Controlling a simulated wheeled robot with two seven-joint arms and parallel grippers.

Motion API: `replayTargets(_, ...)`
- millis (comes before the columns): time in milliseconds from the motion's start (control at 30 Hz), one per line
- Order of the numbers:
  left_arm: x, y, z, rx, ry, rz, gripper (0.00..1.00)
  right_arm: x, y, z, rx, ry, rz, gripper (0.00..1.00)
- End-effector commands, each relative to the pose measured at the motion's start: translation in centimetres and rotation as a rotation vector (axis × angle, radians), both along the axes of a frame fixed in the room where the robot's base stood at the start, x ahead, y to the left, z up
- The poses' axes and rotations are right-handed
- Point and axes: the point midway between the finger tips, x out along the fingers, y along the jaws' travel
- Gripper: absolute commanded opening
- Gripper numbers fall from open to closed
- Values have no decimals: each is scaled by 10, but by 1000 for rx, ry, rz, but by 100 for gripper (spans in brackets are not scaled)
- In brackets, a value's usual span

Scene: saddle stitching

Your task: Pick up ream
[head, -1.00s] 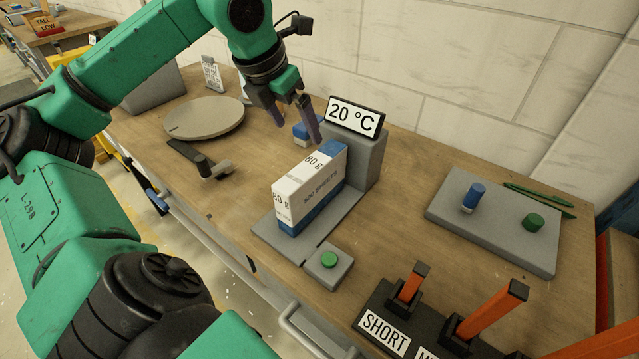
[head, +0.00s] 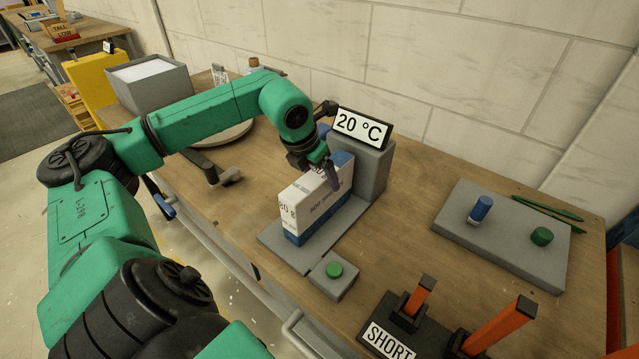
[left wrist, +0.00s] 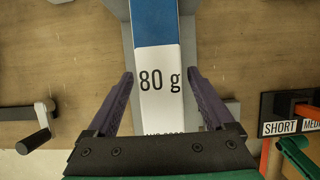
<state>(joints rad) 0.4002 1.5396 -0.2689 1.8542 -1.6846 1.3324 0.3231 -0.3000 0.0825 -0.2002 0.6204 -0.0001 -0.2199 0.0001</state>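The ream (head: 314,205) is a white and blue block marked 80 g. It stands upright on a grey stand plate (head: 276,237), in front of the grey post with the 20 °C sign (head: 362,127). My left gripper (head: 328,172) is over the ream's top near its far end. In the left wrist view the open fingers (left wrist: 160,100) lie one on each side of the ream (left wrist: 160,75), with a gap visible on both sides. The far side of the ream is hidden in the head view. My right gripper is not in view.
A green button (head: 334,270) sits at the plate's front corner. A grey board (head: 500,240) with a blue peg and a green knob lies to the right. The SHORT rack (head: 400,325) with orange-red bars is at the front. Bare tabletop lies between them.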

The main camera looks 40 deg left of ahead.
Motion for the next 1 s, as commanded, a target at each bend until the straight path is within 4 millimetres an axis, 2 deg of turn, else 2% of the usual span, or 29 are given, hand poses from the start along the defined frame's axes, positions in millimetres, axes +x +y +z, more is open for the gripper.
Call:
replayTargets(33,0,0,0,0,0,0,63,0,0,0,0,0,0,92)
replayTargets(200,0,0,1,0,-1,0,0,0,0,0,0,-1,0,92)
replayTargets(567,1,0,5,-1,-8,0,0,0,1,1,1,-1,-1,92)
replayTargets(733,2,0,17,-2,-12,-1,0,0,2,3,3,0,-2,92)
replayTargets(867,2,-1,40,-3,-14,-2,0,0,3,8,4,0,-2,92)
replayTargets(1000,2,-1,85,-6,-18,-1,0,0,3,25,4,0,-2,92)
